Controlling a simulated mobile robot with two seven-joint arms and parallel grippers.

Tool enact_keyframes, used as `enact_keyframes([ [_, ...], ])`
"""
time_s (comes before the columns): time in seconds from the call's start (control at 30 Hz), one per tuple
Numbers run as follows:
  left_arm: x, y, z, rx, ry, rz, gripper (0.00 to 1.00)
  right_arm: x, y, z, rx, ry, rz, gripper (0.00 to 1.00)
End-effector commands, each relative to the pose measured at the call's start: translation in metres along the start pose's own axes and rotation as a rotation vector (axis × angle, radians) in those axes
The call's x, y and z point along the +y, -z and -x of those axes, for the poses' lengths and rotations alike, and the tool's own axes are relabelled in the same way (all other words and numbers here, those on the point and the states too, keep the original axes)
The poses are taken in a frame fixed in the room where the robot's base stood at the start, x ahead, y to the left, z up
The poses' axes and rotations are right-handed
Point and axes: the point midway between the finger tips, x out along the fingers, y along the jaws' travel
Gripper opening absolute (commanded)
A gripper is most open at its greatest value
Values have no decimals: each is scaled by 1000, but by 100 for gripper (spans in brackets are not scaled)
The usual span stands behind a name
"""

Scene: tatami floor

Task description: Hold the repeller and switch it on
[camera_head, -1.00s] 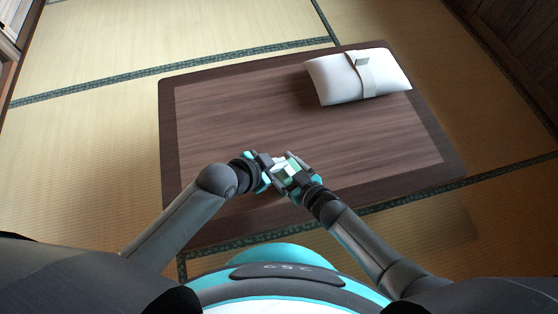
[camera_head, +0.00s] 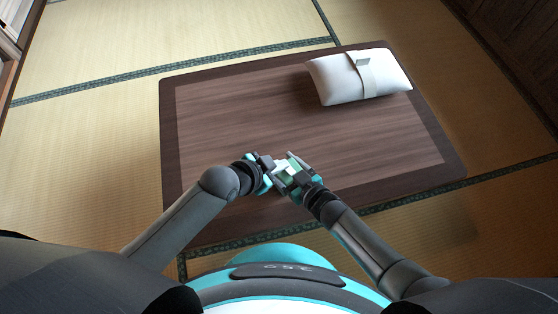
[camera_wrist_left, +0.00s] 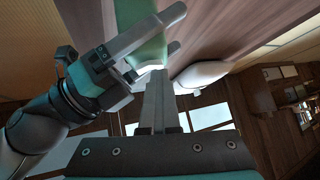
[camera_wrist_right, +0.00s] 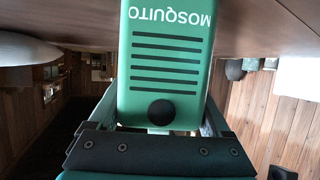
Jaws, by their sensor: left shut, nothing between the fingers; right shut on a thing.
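The repeller (camera_wrist_right: 165,60) is a green box with the word MOSQUITO, black slots and a round black button (camera_wrist_right: 161,112), seen in the right wrist view. My right gripper (camera_wrist_right: 160,122) is shut on it, one finger on each side. In the head view the repeller (camera_head: 287,168) is small and partly covered by the grippers, above the table. My left gripper (camera_wrist_left: 156,80) is shut and empty. Its fingertips are close to the repeller (camera_wrist_left: 142,30) in the left wrist view. I cannot tell whether they touch it. The button is not visible in that view.
A low dark wooden table (camera_head: 230,110) lies under both grippers, mostly bare. A white pillow-like bundle with a band (camera_head: 338,80) rests at its far right corner. Tatami floor (camera_head: 100,130) surrounds the table.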

Motion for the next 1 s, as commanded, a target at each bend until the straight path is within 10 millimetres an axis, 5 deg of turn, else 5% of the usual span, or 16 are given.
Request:
enact_keyframes([
  [0.63, 9, 8, 7, 2, -2, 0, 0, 0, -1, 0, -2, 0, 0, 19],
  [1.0, 9, 29, 50, -2, -2, 0, 0, 0, -1, 0, -2, 0, 0, 19],
])
